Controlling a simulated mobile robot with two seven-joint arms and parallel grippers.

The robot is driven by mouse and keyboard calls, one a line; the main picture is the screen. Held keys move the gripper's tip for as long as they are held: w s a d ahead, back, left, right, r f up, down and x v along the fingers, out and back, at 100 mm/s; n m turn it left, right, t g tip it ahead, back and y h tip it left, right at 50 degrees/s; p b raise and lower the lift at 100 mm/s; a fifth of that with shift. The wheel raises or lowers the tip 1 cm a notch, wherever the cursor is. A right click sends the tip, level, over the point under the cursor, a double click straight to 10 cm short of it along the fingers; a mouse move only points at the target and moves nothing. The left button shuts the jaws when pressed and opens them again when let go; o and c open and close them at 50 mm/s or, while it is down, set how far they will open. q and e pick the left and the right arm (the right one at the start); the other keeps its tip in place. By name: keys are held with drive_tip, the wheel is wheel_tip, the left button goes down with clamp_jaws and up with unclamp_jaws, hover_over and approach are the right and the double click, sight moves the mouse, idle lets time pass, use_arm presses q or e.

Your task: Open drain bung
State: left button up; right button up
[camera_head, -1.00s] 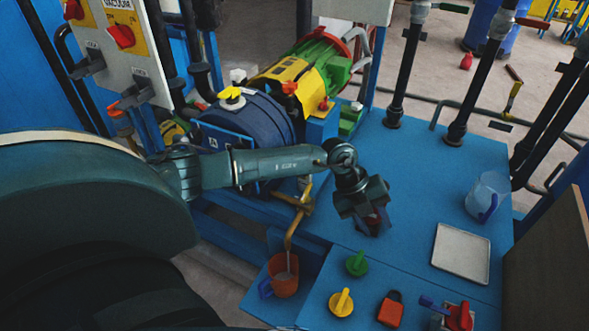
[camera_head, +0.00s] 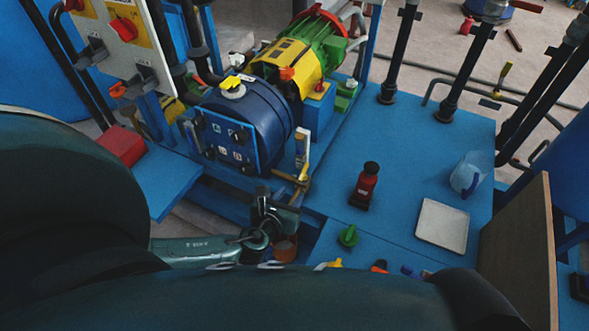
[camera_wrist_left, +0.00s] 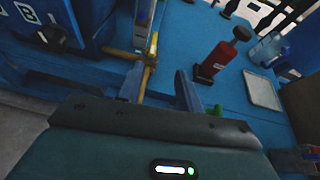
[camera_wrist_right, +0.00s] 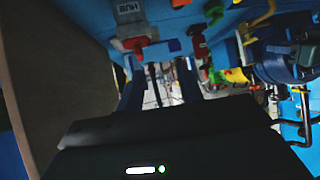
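A brass drain pipe with a valve (camera_head: 296,180) comes off the low front of the blue vessel (camera_head: 245,125). An upright lever (camera_head: 302,150) stands at it. I cannot tell which part is the bung. My left gripper (camera_head: 272,212) is just in front of the brass pipe, above an orange jug (camera_head: 285,248) that it partly hides. In the left wrist view, the fingers (camera_wrist_left: 160,92) are apart, with brass pipe (camera_wrist_left: 149,76) showing between and beyond them; contact is unclear. My right gripper (camera_wrist_right: 158,88) is open and empty in its wrist view, and outside the head view.
A red bottle-like object with a black top (camera_head: 365,187) stands on the blue table (camera_head: 400,150). A white tray (camera_head: 442,224) and clear jug (camera_head: 468,175) are to its right. A green knob (camera_head: 348,236) is nearer. A brown panel (camera_head: 525,250) edges the right.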

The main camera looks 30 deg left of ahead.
sight(303, 174)
use_arm(q)
drive_tip(key=b+x, duration=0.1)
drive_tip(key=x, duration=0.7)
drive_tip(key=a+b+x, duration=0.1)
drive_tip(key=x, duration=0.3)
drive_tip(key=shift+w+a+f+b, duration=0.2)
drive_tip(key=shift+f+b, duration=0.1)
drive_tip(key=shift+f, duration=0.15)
clamp_jaws()
